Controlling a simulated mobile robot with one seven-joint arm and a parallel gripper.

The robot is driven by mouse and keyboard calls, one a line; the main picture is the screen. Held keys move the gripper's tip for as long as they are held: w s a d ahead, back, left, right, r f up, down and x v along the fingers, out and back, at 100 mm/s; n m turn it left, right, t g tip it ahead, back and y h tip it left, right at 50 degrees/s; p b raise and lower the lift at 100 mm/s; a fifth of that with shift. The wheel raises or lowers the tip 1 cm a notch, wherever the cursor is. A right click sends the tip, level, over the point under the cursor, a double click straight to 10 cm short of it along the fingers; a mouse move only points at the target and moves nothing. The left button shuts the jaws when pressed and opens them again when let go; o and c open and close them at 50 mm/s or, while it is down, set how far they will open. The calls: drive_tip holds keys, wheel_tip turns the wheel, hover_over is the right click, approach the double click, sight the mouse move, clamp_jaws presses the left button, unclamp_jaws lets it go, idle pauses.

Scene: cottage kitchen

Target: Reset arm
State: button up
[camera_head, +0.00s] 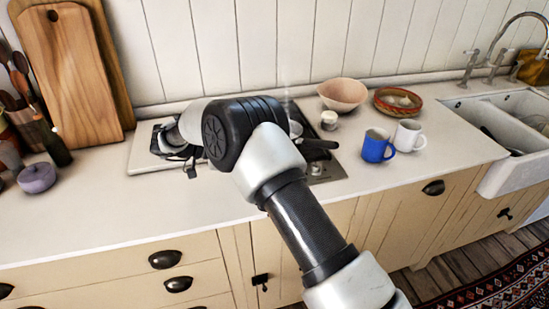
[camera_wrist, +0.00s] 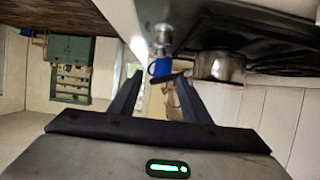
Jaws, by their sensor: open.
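My gripper (camera_wrist: 159,78) is open in the wrist view, with its two dark fingers apart and nothing between them. In the head view my arm reaches over the counter and bends down left, and the gripper (camera_head: 176,152) is partly seen, low over the left part of the hob area. A blue mug (camera_head: 376,146) and a white mug (camera_head: 408,135) stand upright on the counter to the right, apart from the gripper. The blue mug (camera_wrist: 160,68) also shows beyond the fingertips in the wrist view, with a steel pot (camera_wrist: 220,67) to its right.
The white sink (camera_head: 510,115) is at the right. Cutting boards (camera_head: 72,80), a dark bottle (camera_head: 55,148) and a purple lidded pot (camera_head: 37,178) stand left. The front left counter is clear.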

drive_tip(key=shift+a+r, duration=0.1)
drive_tip(key=shift+a, duration=0.15)
